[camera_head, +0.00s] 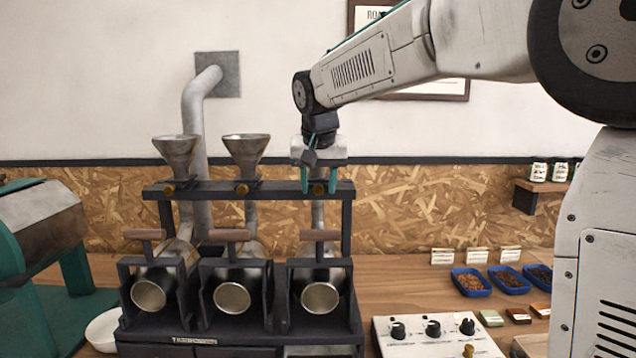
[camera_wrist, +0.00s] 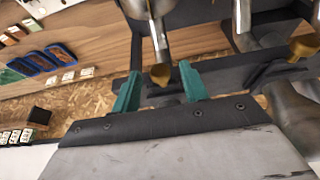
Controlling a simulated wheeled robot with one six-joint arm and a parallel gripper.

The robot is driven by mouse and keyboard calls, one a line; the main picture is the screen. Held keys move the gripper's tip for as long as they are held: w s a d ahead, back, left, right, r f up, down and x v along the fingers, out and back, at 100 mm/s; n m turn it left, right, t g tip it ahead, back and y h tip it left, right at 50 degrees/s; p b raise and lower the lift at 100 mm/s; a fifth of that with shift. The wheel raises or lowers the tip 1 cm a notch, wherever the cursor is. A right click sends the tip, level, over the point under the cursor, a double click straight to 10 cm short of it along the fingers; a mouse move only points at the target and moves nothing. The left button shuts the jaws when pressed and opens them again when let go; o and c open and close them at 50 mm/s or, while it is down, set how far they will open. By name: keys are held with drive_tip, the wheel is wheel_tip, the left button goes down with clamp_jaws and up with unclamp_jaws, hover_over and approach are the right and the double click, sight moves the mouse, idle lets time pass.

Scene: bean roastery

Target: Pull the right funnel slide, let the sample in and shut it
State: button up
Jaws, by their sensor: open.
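The roaster rack (camera_head: 213,189) carries two visible metal funnels, the left one (camera_head: 177,152) and the middle one (camera_head: 246,152). The right funnel is hidden behind my gripper in the head view. The right slide's brass knob (camera_wrist: 160,75) lies between my green fingertips in the wrist view, not visibly clamped. My gripper (camera_head: 318,181) is open at the rack's right end; it also shows in the wrist view (camera_wrist: 160,88). The right drum (camera_head: 320,298), with its wooden handle (camera_head: 320,235), sits below and faces forward.
The middle slide knob (camera_wrist: 303,48) is close by on the right in the wrist view. A control panel (camera_head: 436,338) with several knobs stands right of the roaster. Blue trays of beans (camera_head: 471,283) and small cards lie farther right.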

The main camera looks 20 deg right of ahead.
drive_tip(key=shift+c, duration=0.3)
clamp_jaws()
drive_tip(key=shift+s+a, duration=0.25)
drive_tip(key=shift+s, duration=0.55)
drive_tip(key=shift+s+a, duration=0.25)
drive_tip(key=shift+s, duration=0.55)
drive_tip(key=shift+o, duration=0.3)
unclamp_jaws()
drive_tip(key=v, duration=0.7)
drive_tip(key=shift+r, duration=0.35)
drive_tip(key=shift+s+a, duration=0.1)
drive_tip(key=shift+s, duration=0.05)
